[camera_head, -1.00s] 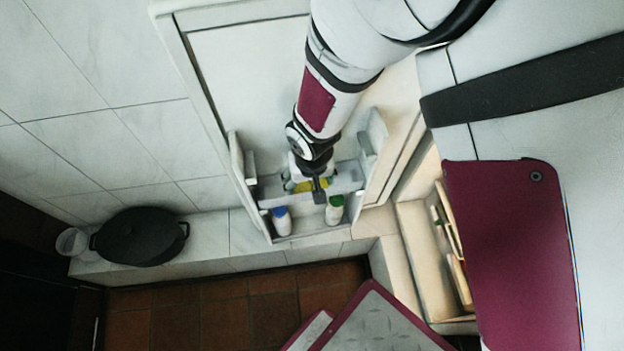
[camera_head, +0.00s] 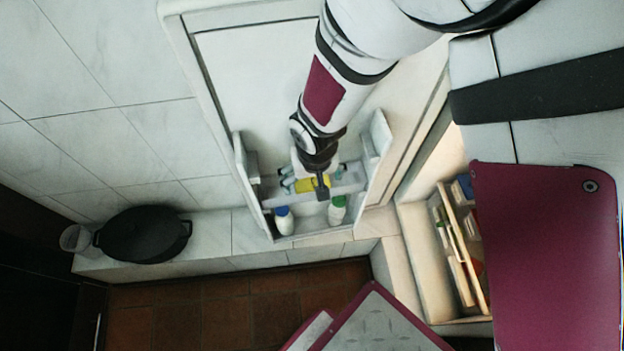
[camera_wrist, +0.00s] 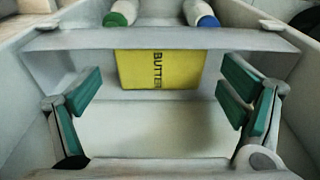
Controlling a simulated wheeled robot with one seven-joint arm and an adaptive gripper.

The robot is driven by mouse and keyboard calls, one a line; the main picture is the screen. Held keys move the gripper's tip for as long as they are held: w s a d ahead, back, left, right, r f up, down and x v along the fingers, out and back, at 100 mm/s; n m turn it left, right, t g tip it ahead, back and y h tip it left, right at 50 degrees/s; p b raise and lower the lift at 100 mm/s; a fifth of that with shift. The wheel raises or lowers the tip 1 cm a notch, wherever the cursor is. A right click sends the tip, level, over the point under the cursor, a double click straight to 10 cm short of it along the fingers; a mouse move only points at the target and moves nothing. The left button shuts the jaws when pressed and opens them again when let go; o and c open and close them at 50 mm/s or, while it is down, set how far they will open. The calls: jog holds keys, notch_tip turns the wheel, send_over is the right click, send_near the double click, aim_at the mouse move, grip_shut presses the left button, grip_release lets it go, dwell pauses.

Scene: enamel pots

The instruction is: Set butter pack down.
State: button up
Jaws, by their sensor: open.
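The yellow butter pack (camera_wrist: 160,70) stands in a white door bin, its "BUTTER" lettering facing the wrist camera. It also shows as a small yellow patch in the head view (camera_head: 313,185), partly hidden by my wrist. My gripper (camera_wrist: 160,95) is open, its teal-padded fingers apart on either side of the pack and touching neither side. In the head view my gripper (camera_head: 320,183) is over the bin at the end of the arm. The white bin (camera_wrist: 150,38) has a rail behind which the pack's upper edge is hidden.
A green-capped bottle (camera_head: 337,210) and a blue-capped bottle (camera_head: 284,221) stand in the outer part of the door shelf. Side walls of the bin rise close to my fingers. A black pot (camera_head: 143,236) and a clear glass (camera_head: 75,238) stand on the ledge at left.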

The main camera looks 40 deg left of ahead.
notch_tip(320, 180, up, 10)
jog(key=d+p, duration=0.1)
jog(key=shift+s+d, duration=0.15)
jog(key=shift+s, duration=0.3)
jog(key=shift+f, duration=0.1)
